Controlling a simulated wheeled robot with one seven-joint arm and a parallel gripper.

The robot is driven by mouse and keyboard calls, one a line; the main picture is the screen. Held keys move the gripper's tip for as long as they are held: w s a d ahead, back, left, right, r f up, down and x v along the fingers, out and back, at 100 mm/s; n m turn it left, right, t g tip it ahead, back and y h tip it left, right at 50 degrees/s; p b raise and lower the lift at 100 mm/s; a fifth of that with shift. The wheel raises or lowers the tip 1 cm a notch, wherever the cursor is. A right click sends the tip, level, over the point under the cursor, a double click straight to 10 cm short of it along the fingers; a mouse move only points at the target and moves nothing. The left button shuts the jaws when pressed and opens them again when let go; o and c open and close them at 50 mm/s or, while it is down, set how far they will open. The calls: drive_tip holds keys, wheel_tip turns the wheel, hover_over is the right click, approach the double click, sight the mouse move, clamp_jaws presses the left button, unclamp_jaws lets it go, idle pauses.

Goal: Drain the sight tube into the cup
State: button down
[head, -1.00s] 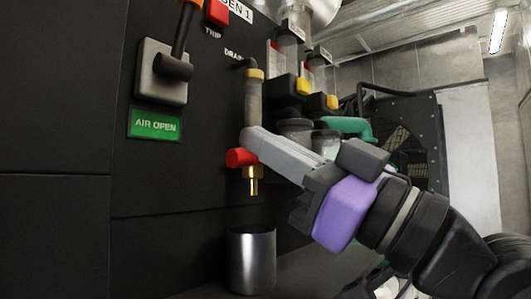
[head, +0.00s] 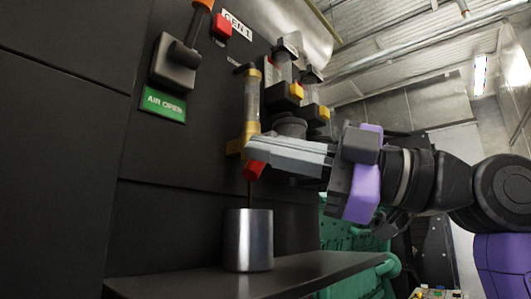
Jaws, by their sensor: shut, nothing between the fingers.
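The sight tube (head: 252,100) is a clear upright tube on the black panel, with a brass fitting at its top and a brass valve (head: 250,132) at its foot. The valve's red handle (head: 254,170) shows just below my fingers. A thin dark line, like a stream of liquid, runs from under the valve into the cup (head: 248,240). The cup is a plain metal cylinder, upright below the valve; its inside is hidden. My gripper (head: 256,152) is shut and empty, its fingertips against or very near the valve and handle. The fingers hide part of the valve and its spout.
The cup stands on a dark shelf (head: 300,272). A lever switch (head: 175,62) over a green AIR OPEN sign (head: 164,104) and a red trip button (head: 222,28) are at upper left. Filter bowls with yellow parts (head: 296,91) hang close behind my fingers.

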drive_tip(key=n, duration=0.1)
drive_tip(key=w+f+n+g+h, duration=0.1)
drive_tip(key=n, duration=0.1)
drive_tip(key=d+n, duration=0.1)
drive_tip(key=shift+w+d+f+n+h+p, duration=0.1)
drive_tip(key=shift+w+f+n+h+p, duration=0.05)
drive_tip(key=shift+w+n+h+p, duration=0.2)
drive_tip(key=shift+d, duration=0.1)
idle(0.6)
drive_tip(key=s+a, duration=0.2)
drive_tip(key=s, duration=0.2)
drive_tip(key=d+b, duration=0.2)
drive_tip(key=d, duration=0.8)
drive_tip(key=shift+s+b, duration=0.3)
drive_tip(key=shift+s, duration=0.1)
